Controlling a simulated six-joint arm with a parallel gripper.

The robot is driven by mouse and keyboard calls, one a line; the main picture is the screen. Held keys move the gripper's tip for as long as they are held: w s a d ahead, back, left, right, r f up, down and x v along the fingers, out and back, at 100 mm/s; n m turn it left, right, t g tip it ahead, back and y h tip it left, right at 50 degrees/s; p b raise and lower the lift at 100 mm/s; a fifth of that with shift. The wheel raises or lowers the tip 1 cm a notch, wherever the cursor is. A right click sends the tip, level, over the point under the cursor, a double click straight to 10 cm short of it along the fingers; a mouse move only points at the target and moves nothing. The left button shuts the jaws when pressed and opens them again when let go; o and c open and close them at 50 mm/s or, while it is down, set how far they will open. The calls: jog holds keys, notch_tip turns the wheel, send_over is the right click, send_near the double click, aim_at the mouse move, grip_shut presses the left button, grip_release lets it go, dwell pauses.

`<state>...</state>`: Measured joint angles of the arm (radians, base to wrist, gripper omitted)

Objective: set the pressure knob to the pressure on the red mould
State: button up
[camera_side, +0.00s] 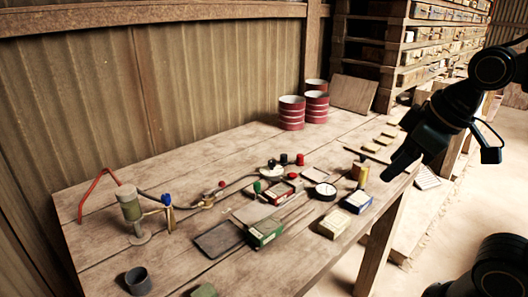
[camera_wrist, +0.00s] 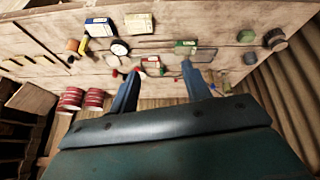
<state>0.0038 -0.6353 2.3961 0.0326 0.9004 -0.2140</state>
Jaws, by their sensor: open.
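A small red-sided box, which looks like the red mould (camera_side: 279,192), lies mid-table; any pressure marking on it is too small to read. It also shows in the wrist view (camera_wrist: 151,61). A round white-faced dial with a dark rim (camera_side: 325,191) lies to its right. Behind the red mould are a gauge (camera_side: 271,173) and several small red and black knobs, one red (camera_side: 300,159). I cannot tell which is the pressure knob. My gripper (camera_side: 394,172) is open and empty, high above the table's right side, apart from everything. Its spread fingers show in the wrist view (camera_wrist: 160,70).
A green box (camera_side: 266,233), a pale box (camera_side: 334,224) and a blue box (camera_side: 357,201) lie near the front edge. A hand pump (camera_side: 131,207) stands left, with hoses crossing the table. Red-striped cans (camera_side: 291,113) stand behind. A yellow cylinder (camera_side: 362,174) stands right.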

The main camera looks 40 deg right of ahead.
jog(key=w+d+r+n+h, duration=0.1)
jog(key=w+r+n, duration=0.15)
jog(key=w, duration=0.35)
jog(key=w+d+r+n, duration=0.1)
jog(key=w+d+n, duration=0.1)
jog(key=w+n, duration=0.3)
jog(key=n+g+h, duration=0.2)
jog(key=n, duration=1.6)
send_over(272, 161)
jog(key=s+a, duration=0.4)
notch_tip(272, 161, down, 14)
jog(key=shift+f, duration=0.25)
jog(key=shift+a+f+m, duration=0.1)
jog(key=shift+m, duration=0.15)
jog(key=x, duration=1.3)
jog(key=shift+s+f, duration=0.2)
jog(key=shift+f, duration=0.1)
